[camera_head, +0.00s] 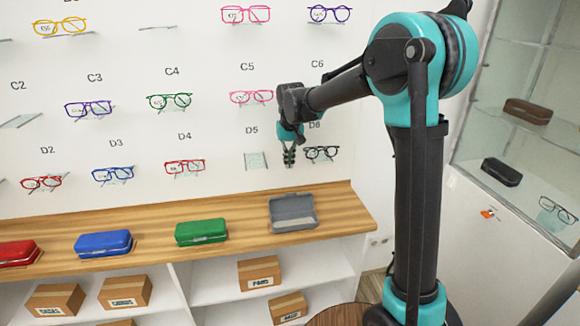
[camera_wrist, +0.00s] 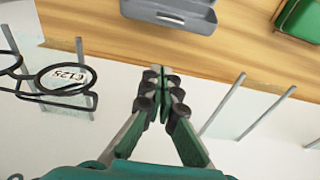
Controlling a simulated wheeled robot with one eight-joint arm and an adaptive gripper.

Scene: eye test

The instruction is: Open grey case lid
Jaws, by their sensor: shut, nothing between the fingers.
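The grey case (camera_head: 293,221) sits near the right end of the wooden shelf. It looks open, with its lid raised at the back and a hollow inside showing. Part of the case also shows at the top of the wrist view (camera_wrist: 170,18), cut off by the frame edge. My gripper (camera_head: 289,160) is shut and empty. It hangs above the case, in front of the wall beside the D5 and D6 places, and is apart from the case. Its closed fingertips show in the wrist view (camera_wrist: 163,76).
Green (camera_head: 201,231), blue (camera_head: 103,244) and red (camera_head: 18,253) cases stand left along the wooden shelf (camera_head: 240,199). Black round glasses (camera_head: 321,153) hang close to the right of my gripper. An empty holder (camera_head: 255,161) is on its left. A glass cabinet stands far right.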

